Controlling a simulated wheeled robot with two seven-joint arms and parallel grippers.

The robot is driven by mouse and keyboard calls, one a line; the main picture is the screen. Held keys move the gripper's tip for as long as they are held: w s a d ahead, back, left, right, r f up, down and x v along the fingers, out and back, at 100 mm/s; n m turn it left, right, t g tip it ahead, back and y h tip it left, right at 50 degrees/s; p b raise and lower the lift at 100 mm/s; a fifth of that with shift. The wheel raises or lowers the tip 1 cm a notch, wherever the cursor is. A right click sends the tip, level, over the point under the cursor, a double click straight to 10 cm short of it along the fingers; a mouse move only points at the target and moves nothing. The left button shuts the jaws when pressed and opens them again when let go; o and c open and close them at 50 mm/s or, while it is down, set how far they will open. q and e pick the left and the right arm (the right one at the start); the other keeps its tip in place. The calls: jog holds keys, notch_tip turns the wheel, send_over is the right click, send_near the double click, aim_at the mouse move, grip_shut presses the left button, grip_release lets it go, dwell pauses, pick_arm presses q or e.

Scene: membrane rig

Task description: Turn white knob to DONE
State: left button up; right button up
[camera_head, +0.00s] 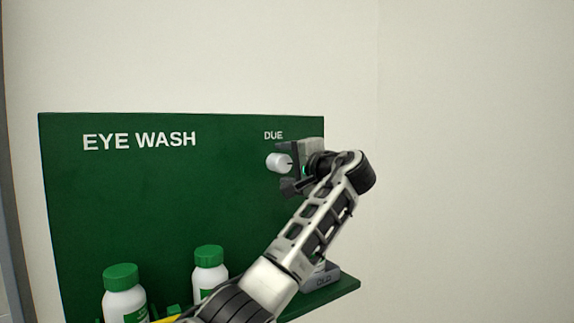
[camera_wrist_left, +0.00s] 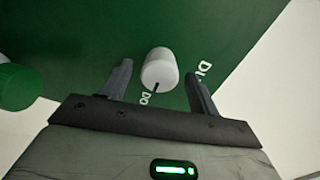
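The white knob (camera_head: 279,163) sits on the green EYE WASH board, below the word DUE. My left gripper (camera_head: 284,166) is at the knob, coming from the right in the head view. In the left wrist view the knob (camera_wrist_left: 160,68) lies between the two open fingers (camera_wrist_left: 158,82), with a gap on each side. A dark pointer line on the knob points down in that view, toward letters reading "DO", partly hidden by my gripper. Part of "DUE" shows beside the right finger. My right gripper is not in view.
The green board (camera_head: 160,200) stands against a pale wall. Two white bottles with green caps, one at the left (camera_head: 124,295) and one nearer the middle (camera_head: 209,270), stand on its shelf. A grey bin marked OLD (camera_head: 322,277) is at the shelf's right end.

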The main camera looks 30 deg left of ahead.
pick_arm(q)
jog(key=shift+s+d, duration=0.15)
jog(key=shift+d, duration=0.15)
jog(key=b+v, duration=0.4)
jog(key=v, duration=1.1)
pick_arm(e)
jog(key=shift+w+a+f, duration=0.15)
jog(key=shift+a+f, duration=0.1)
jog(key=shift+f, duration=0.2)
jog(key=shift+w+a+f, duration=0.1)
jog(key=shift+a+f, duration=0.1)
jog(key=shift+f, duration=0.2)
pick_arm(q)
jog(key=shift+d, duration=0.1)
